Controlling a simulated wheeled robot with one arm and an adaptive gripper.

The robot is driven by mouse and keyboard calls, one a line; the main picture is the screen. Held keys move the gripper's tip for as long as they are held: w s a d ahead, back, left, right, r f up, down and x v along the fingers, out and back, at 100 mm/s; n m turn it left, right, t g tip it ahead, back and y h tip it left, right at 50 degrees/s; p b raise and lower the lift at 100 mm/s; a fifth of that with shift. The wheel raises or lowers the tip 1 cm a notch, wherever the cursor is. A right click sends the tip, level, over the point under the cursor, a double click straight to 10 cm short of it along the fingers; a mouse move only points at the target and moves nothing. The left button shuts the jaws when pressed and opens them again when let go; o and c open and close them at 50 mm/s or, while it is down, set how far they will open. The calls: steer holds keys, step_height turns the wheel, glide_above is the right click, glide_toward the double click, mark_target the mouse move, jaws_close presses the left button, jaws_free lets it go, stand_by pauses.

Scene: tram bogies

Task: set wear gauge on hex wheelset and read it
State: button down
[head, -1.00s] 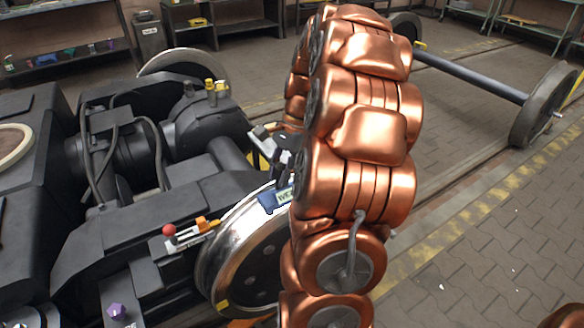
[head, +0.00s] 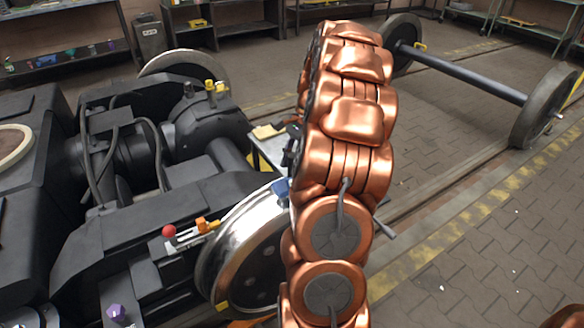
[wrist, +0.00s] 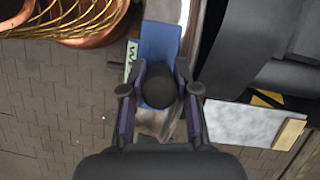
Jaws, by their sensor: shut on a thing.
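The blue wear gauge (head: 281,191) shows at the top edge of the shiny wheel (head: 240,255) in the head view, partly hidden by my copper arm. In the wrist view the gauge (wrist: 160,45) has a dark round knob and a pale display at its left side; the reading is not legible. My gripper (wrist: 160,100) is shut on the gauge, with a finger on each side of the knob. The wheel's rim (wrist: 187,15) passes beside and under the gauge; I cannot tell whether they touch. A purple hexagonal marker (head: 117,312) sits on the dark bogie frame.
A pale side table (head: 268,152) with a yellowish block stands behind the wheel. A lever with a red ball (head: 169,231) and an orange part lies on the bogie, left of the wheel. Another wheelset (head: 470,75) stands at the back right.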

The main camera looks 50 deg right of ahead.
steer(key=shift+f, duration=0.95)
steer(key=shift+f, duration=0.2)
steer(key=c, duration=0.9)
jaws_free()
steer(key=shift+o, duration=0.2)
steer(key=shift+r, duration=0.1)
steer(key=v, duration=1.2)
steer(key=shift+p, duration=0.4)
steer(key=shift+r, duration=0.15)
